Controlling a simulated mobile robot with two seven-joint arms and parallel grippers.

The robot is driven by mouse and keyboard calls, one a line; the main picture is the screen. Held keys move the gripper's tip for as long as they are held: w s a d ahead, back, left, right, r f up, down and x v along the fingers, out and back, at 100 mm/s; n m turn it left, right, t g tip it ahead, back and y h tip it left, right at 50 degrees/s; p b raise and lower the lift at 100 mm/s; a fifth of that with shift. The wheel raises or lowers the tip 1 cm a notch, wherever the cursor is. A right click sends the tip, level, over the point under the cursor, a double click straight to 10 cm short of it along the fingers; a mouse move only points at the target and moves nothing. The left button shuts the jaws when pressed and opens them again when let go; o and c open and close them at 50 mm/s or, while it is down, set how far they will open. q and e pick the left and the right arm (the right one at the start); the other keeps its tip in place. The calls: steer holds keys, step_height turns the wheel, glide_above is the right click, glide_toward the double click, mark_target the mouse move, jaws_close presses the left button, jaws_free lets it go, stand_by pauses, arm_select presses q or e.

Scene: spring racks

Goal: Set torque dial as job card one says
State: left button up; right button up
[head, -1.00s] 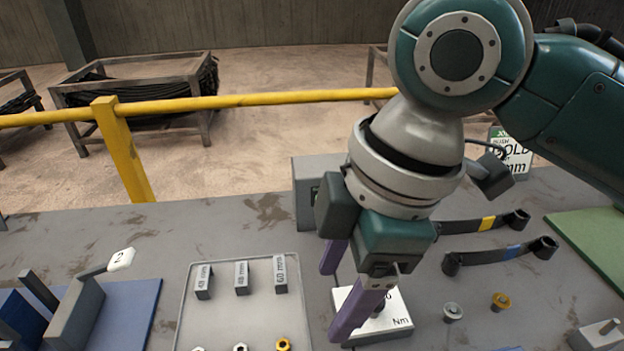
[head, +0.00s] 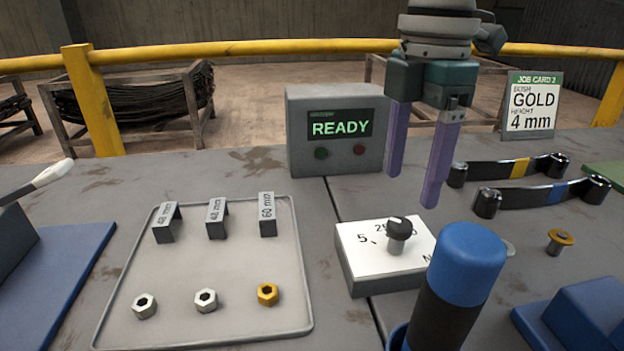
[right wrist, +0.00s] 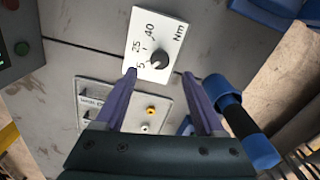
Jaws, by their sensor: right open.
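The torque dial is a grey box with a white top plate (head: 358,240) and a black-capped knob (head: 398,232). In the right wrist view the plate (right wrist: 143,27) shows 5, 25, 40 and Nm, with the knob (right wrist: 158,59) on it; where the knob points is unclear. My right gripper (head: 413,190) is open and empty, its purple fingers above and behind the dial, apart from the knob. It also shows in the right wrist view (right wrist: 172,76). A card (head: 533,104) at the back right seems to read job card 2, gold, 4 mm. My left gripper is out of view.
A grey box (head: 300,160) with a READY screen stands behind the dial. A blue-capped black cylinder (head: 465,263) stands upright in front of it. A tray (head: 200,275) with brackets and nuts lies left. Two dark strips (head: 510,171) and a gold part (head: 560,241) lie right.

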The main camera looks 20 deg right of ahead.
mark_target(402, 222)
step_height(402, 222, down, 6)
steer(key=shift+f+b, duration=0.2)
steer(key=shift+b, duration=0.1)
jaws_close()
stand_by(0.5)
